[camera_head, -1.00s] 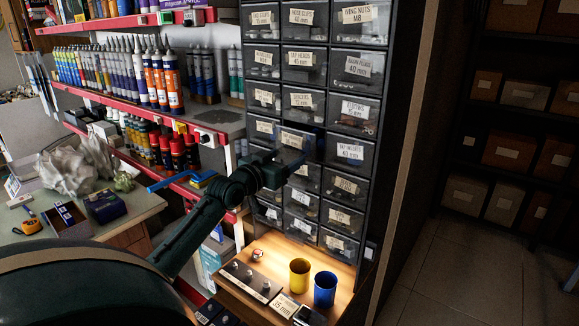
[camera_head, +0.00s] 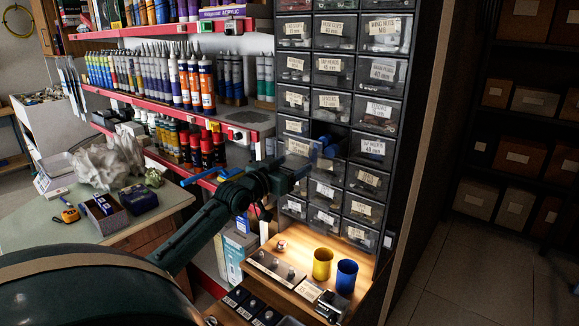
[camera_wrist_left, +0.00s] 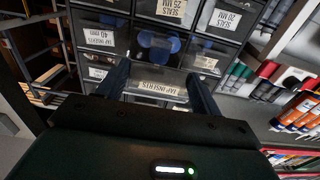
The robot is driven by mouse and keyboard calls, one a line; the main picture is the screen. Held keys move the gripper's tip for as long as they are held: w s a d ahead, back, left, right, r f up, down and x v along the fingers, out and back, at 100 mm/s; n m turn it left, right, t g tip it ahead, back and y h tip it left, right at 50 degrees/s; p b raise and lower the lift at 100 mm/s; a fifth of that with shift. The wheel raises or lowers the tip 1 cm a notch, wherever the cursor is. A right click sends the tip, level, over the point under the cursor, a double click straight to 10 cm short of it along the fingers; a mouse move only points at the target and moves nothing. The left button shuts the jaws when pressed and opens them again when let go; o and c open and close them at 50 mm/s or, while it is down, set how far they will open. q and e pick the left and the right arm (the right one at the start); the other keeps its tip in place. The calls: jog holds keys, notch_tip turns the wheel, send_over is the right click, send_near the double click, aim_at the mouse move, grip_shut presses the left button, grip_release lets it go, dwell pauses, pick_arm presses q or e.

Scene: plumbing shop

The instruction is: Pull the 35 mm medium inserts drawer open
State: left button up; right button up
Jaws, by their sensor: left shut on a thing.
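My right gripper is not in view.
A yellow cup (camera_head: 322,264) and a blue cup (camera_head: 346,276) stand on the lit wooden ledge (camera_head: 297,245) below. Red-edged shelves (camera_head: 240,122) with tubes and cans stand close on the left.

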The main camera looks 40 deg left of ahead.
pick_arm(q)
jog(key=shift+w, duration=0.1)
jog(key=o, duration=1.4)
jog(key=s+d+b, duration=0.1)
jog(key=s, duration=1.2)
jog(key=shift+d+b, duration=0.2)
jog(key=shift+b, duration=0.1)
jog(key=shift+f, duration=0.1)
